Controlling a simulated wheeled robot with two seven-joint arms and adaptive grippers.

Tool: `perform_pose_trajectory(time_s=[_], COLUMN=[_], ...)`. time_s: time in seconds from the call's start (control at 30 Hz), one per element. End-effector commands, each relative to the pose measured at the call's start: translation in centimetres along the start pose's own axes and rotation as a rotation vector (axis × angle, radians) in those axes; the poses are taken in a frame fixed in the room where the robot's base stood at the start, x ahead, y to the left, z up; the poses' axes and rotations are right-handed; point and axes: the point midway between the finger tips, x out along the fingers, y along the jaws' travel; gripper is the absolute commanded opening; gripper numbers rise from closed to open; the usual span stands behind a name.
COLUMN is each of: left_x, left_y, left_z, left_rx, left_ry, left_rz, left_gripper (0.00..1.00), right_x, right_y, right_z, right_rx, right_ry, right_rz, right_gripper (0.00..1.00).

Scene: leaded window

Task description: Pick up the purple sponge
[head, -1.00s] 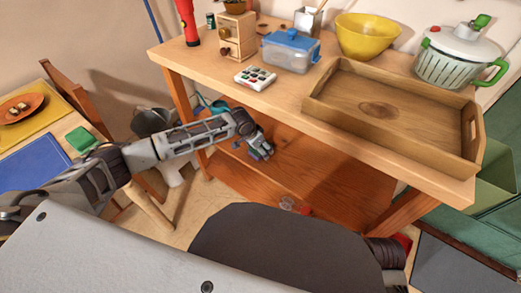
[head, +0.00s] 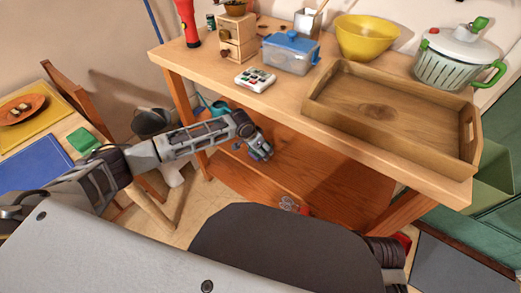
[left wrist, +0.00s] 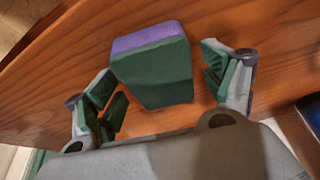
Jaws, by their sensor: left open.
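The purple sponge (left wrist: 150,62) shows in the left wrist view as a block with a purple face and a larger dark green face. It is on the wooden shelf, between the two fingers of my left gripper (left wrist: 165,90). The gripper is open, with a gap visible on the right side; the left fingers are close to the sponge's lower left edge. In the head view my left gripper (head: 259,151) reaches over the lower shelf of the bench, and the sponge cannot be made out there. My right gripper is not in view.
The bench top (head: 230,95) is above and behind the gripper, with a wooden tray (head: 312,108), a blue-lidded box (head: 290,54) and a yellow bowl (head: 364,38) on it. The lower shelf (head: 320,180) has free room at right.

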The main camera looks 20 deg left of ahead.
Motion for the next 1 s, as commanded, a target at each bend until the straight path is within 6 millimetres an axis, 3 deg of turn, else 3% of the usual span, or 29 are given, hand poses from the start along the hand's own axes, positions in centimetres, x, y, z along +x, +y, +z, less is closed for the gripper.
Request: perform_pose_trajectory(time_s=[0.6, 0.9, 1.0], left_x=[0.13, 0.14, 0.16], left_y=[0.02, 0.03, 0.04], left_z=[0.04, 0.05, 0.08], left_rx=[0.000, 0.000, 0.000], left_ry=[0.001, 0.000, 0.000], left_rz=[0.000, 0.000, 0.000], left_gripper=[0.83, 0.49, 0.49], right_x=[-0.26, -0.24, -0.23], right_y=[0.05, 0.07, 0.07], right_z=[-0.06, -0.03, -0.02], right_rx=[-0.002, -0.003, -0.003], right_ry=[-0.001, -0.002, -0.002], right_rz=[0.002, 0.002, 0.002], right_gripper=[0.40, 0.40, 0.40])
